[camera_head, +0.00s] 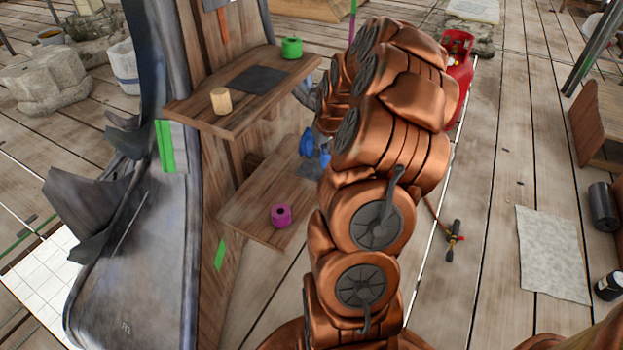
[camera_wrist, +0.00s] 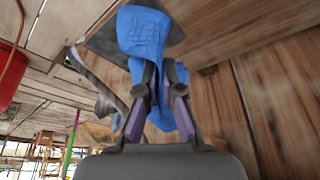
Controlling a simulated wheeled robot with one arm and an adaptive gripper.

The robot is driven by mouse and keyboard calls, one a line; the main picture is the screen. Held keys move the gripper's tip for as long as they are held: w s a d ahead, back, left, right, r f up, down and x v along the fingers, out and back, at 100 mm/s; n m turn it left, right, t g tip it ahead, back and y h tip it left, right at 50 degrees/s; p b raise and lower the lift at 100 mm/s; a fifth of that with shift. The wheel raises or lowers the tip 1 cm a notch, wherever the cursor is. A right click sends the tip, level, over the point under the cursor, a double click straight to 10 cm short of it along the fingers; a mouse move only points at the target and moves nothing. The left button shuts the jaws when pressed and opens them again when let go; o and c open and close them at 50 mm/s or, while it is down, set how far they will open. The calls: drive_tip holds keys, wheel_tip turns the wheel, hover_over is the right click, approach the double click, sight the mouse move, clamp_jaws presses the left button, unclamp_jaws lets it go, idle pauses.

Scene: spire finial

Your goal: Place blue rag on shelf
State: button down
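The blue rag (camera_head: 307,144) shows in the head view at the far end of the lower wooden shelf (camera_head: 245,205), beside and partly over a dark square mat (camera_head: 309,169). In the wrist view, the blue rag (camera_wrist: 145,32) is bunched between the two fingers of my gripper (camera_wrist: 160,80) and spreads beyond their tips. My gripper looks shut on it. The dark mat (camera_wrist: 104,42) shows behind the rag there. I cannot tell whether the rag touches the mat or shelf. In the head view my copper-coloured arm hides most of the gripper.
A magenta roll (camera_head: 281,215) stands on the lower shelf's near end. The upper shelf (camera_head: 200,112) overhangs it, bearing a wooden cylinder (camera_head: 221,101), a dark mat (camera_head: 258,79) and a green roll (camera_head: 292,47). A red gas cylinder (camera_head: 458,75) stands behind my arm.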

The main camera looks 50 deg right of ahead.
drive_tip(key=w+d+f+b, duration=0.1)
drive_tip(key=w+d+f, duration=0.2)
drive_tip(key=w+f, duration=0.1)
idle(0.7)
drive_tip(key=shift+d, duration=0.1)
drive_tip(key=c, duration=0.6)
unclamp_jaws()
drive_tip(key=shift+c, duration=0.2)
drive_tip(key=shift+r, duration=0.1)
drive_tip(key=v, duration=1.2)
